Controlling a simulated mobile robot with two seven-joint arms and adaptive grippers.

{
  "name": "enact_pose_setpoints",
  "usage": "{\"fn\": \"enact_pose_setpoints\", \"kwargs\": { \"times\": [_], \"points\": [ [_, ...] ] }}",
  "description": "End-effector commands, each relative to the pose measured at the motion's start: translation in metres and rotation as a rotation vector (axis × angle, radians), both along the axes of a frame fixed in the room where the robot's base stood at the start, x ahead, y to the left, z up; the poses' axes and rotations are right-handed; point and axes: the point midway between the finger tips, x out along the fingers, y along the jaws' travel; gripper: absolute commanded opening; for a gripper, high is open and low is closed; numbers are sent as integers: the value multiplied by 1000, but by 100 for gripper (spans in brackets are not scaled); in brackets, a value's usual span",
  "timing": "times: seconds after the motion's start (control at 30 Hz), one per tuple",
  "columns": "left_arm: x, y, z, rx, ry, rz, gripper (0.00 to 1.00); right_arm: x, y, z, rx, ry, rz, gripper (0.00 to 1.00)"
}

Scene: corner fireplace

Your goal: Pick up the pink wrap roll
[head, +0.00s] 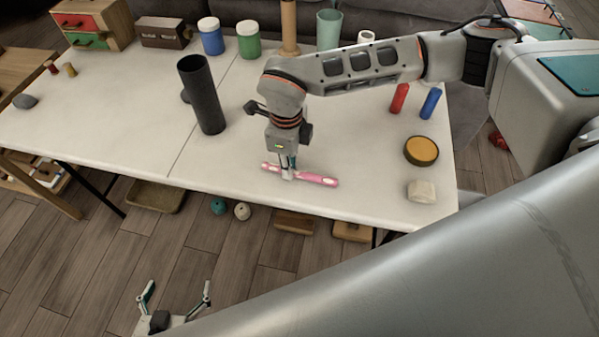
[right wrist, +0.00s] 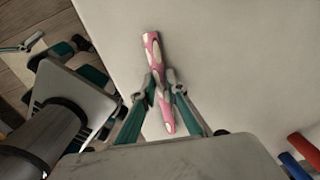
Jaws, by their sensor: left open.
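The pink wrap roll (head: 318,179), with pale oval patches, lies level at or just above the white tabletop near its front edge. My right gripper (head: 289,172) points down over it, its fingers closed in on both sides of the roll. In the right wrist view, the fingertips (right wrist: 160,88) meet the pink wrap roll (right wrist: 152,52) around its middle, and both its ends show. My left gripper (head: 177,298) is open and empty, low over the floor in front of the table.
On the white table (head: 120,125), a black cylinder (head: 202,95) stands left of my right gripper. A yellow-topped round tin (head: 421,151) and a cream block (head: 421,191) sit to the right, with red (head: 399,98) and blue (head: 431,103) rolls behind. Jars line the back.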

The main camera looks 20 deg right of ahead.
Motion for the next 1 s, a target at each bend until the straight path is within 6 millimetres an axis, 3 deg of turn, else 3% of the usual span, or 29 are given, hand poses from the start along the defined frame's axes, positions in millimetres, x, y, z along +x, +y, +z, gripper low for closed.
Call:
{"fn": "enact_pose_setpoints", "kwargs": {
  "times": [0.37,0.57,0.77,1.0],
  "points": [
    [1,0,0,0,-1,1,88,0,0,1,0,0,0,0],
    [1,0,2,-1,-3,1,88,1,0,13,1,-2,0,0],
    [2,0,5,-4,-5,2,88,2,0,47,1,-6,1,0],
    [2,-1,8,-8,-5,2,88,2,0,114,2,-8,0,0]
  ]
}}
